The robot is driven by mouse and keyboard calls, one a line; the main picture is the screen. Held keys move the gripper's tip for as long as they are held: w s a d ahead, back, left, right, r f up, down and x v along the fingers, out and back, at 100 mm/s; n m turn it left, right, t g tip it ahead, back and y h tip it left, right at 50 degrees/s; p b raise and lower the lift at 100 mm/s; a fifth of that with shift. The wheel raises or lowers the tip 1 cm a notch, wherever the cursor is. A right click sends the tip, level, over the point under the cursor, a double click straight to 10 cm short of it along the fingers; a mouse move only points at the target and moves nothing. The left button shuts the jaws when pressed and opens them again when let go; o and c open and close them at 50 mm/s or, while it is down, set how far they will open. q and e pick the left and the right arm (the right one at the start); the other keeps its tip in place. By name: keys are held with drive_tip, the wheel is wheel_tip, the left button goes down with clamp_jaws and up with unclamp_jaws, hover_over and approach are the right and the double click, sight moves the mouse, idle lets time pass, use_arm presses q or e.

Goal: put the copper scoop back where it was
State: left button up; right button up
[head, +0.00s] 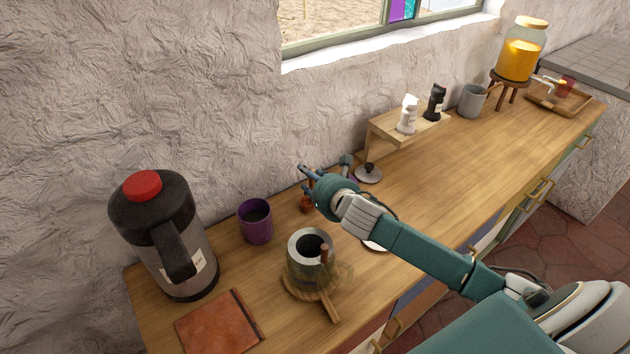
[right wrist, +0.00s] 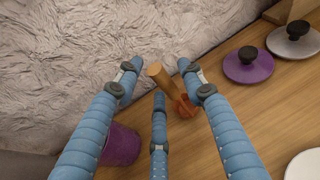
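The copper scoop has an orange-copper head (right wrist: 185,106) and a light wooden handle. In the right wrist view the handle stands between my right gripper's three blue fingers (right wrist: 160,78), which are spread around it with gaps visible. In the head view the copper head (head: 306,204) shows low beneath my right gripper (head: 318,176), just right of the purple mug (head: 256,222). Most of the scoop is hidden there by the hand. I cannot tell whether it rests on the counter. My left gripper is not in view.
A dark flask (head: 165,240) with a red lid stands at left. A metal pot (head: 309,245) sits on a wooden trivet (head: 332,307) in front. A grey lid (head: 368,174) and a purple lid (right wrist: 249,68) lie near a small shelf (head: 385,128). The wall is close behind the hand.

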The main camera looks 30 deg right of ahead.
drive_tip(key=b+v, duration=0.2)
drive_tip(key=v, duration=1)
